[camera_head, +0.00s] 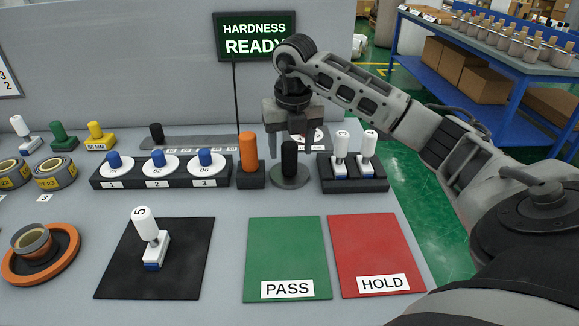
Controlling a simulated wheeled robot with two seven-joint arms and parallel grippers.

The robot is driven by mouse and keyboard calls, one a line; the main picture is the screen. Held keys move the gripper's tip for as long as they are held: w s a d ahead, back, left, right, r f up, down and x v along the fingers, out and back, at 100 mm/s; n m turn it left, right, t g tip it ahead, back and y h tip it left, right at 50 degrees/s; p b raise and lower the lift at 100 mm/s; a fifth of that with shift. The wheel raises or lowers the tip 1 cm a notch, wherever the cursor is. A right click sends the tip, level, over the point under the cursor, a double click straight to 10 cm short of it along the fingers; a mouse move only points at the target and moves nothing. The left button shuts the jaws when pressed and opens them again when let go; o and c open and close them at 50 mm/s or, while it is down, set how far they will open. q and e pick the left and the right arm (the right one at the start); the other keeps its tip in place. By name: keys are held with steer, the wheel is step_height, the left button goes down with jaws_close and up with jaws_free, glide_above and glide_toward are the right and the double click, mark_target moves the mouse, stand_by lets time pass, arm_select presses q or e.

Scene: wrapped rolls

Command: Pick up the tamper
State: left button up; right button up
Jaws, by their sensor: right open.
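The tamper (290,160) looks to be the upright black handle on a round grey disc, standing on the grey table between the orange cylinder and the rack of white-handled tools. My right gripper (289,138) points down directly above it, with its fingers apart near the top of the handle. I cannot tell whether the fingertips reach past the handle's top or touch it. The gripper is open and holds nothing. My left gripper is not in view.
An orange cylinder in a black block (249,175) stands close on the left, and a black rack (352,183) with two white-handled stamps close on the right. Green PASS (285,245) and red HOLD (370,240) mats lie in front. A white-handled stamp (151,235) stands on a black mat.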

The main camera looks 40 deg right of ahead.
mark_target(289, 158)
steer(key=f, duration=0.4)
steer(key=shift+w+d+f, duration=0.1)
steer(key=shift+w, duration=0.25)
steer(key=c, duration=1.2)
jaws_close()
